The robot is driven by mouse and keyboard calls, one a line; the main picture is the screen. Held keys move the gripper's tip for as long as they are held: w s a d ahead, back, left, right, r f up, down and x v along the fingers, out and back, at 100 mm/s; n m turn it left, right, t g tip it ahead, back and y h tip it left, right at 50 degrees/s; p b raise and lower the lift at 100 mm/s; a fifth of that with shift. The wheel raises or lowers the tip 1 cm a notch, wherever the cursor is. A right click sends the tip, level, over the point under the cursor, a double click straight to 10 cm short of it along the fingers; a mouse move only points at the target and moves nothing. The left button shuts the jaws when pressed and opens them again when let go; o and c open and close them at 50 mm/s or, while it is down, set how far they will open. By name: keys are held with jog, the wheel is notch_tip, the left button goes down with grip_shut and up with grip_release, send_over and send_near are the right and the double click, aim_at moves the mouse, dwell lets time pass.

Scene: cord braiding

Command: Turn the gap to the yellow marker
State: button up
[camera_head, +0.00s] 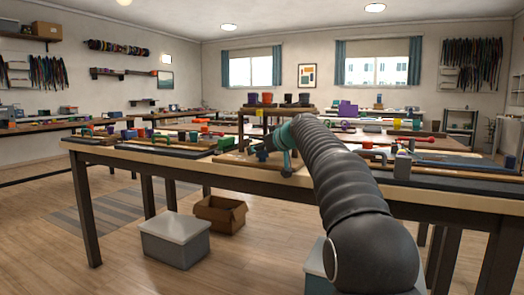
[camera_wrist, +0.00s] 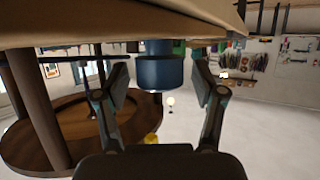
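In the wrist view my gripper (camera_wrist: 160,92) has its two fingers apart. A dark blue cylinder (camera_wrist: 160,73) shows between the fingers, with a visible space on either side; I cannot tell how far beyond the fingertips it is. A round brown wooden disc (camera_wrist: 25,150) with a darker ring lies at the left, partly behind the left finger. A small yellow spot (camera_wrist: 151,138), possibly the marker, shows by the disc's right edge. I cannot make out a gap. In the head view my gripper (camera_head: 285,145) is at the bench, mostly hidden by my arm.
The long wooden bench (camera_head: 120,155) holds boards, clamps and coloured cups. A small raised shelf (camera_head: 278,108) with pots stands behind my gripper. A lidded grey box (camera_head: 175,238) and an open cardboard box (camera_head: 220,212) stand on the floor. The floor at the left is mostly clear.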

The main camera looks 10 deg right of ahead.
jog(key=c, duration=1)
